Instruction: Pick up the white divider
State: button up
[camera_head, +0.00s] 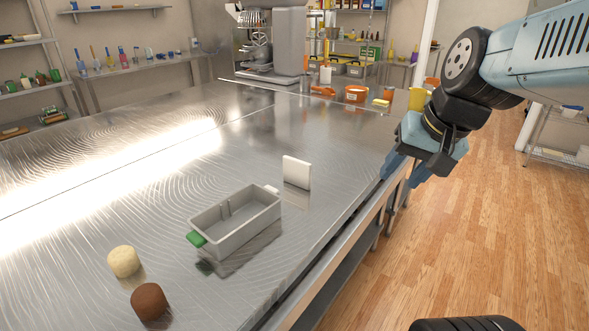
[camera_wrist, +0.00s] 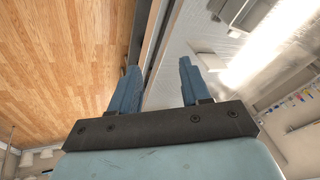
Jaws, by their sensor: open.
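The white divider (camera_head: 297,172) is a thin flat plate standing upright on the steel table, in the head view, just behind the grey bin. The grey bin (camera_head: 236,224) has a green tab at its left end and a low upright piece inside. My gripper (camera_head: 405,168) is at the table's right edge, to the right of the divider and apart from it. It is open and empty. In the wrist view my gripper (camera_wrist: 157,85) shows two blue fingers spread apart, with the table edge between them.
A cream round item (camera_head: 123,261) and a brown one (camera_head: 149,302) sit at the table's near left. An orange pot (camera_head: 356,94), a yellow cup (camera_head: 418,99) and a mixer (camera_head: 272,40) stand at the back. The steel table (camera_head: 110,180) is otherwise largely clear.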

jog(key=w+a+f+m+g+y, duration=0.1)
jog(key=w+a+f+m+y, duration=0.2)
jog(key=w+a+m+y, duration=0.15)
jog(key=m+t+y, duration=0.4)
jog(key=m+t, duration=0.1)
jog(key=m, duration=1.3)
send_near(304, 163)
jog(key=x, duration=0.8)
jog(key=shift+x, duration=2.6)
jog(key=shift+w+d, duration=0.1)
jog(key=shift+d, duration=0.05)
grip_shut()
